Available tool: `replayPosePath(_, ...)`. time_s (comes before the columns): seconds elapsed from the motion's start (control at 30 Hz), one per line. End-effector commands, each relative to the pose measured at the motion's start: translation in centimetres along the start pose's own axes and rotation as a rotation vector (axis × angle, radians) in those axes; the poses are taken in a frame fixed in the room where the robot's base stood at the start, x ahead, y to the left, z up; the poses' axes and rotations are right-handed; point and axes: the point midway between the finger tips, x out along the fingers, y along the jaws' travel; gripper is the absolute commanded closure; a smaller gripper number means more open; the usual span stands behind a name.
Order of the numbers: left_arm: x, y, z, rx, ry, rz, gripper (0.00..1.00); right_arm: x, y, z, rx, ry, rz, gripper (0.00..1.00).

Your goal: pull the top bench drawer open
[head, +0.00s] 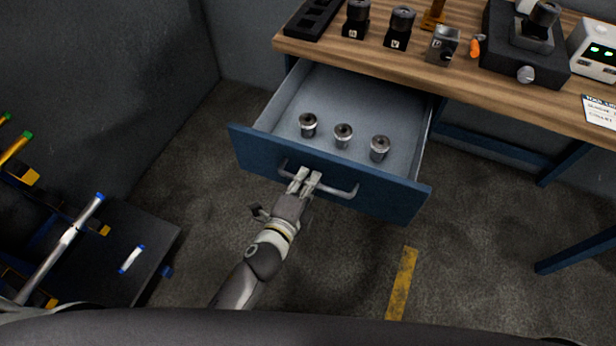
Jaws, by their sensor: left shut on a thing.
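The top bench drawer (255,149) is blue with a grey inside and stands pulled well out from under the wooden bench (460,80). Three round metal parts (343,135) stand in a row on its floor. A grey bar handle (338,190) runs across the drawer front. My left gripper (306,178) is shut on the handle, left of its middle. The fingers hide that part of the bar. My right gripper is not in the head view.
Tool holders (398,30), a black fixture (520,55) and a white device with green lights (595,50) stand on the bench top. A dark cart (120,230) with rods is at the left. Floor with a yellow stripe (402,283) is clear before the drawer.

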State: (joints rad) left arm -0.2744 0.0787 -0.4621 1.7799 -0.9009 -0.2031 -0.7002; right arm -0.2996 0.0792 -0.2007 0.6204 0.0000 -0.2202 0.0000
Motion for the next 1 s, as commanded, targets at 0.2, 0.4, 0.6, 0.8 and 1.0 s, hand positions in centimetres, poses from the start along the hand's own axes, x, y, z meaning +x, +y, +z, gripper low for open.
replayPosePath(0.2,-0.08,0.02,0.03,0.001,-0.001,0.0,1.0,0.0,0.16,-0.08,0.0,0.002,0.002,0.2)
replayPosePath(0.4,-0.07,0.02,0.04,0.001,-0.001,0.0,0.86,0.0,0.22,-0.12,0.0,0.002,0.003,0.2)
replayPosePath(0.6,-0.06,0.0,0.03,0.001,0.0,0.0,0.66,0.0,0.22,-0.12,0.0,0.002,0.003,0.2)
replayPosePath(0.8,-0.05,-0.02,0.03,0.001,0.0,-0.001,0.66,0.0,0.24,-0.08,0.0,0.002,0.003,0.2)
replayPosePath(1.0,-0.95,0.12,0.0,0.0,0.0,0.002,0.66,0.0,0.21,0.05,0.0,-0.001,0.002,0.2)
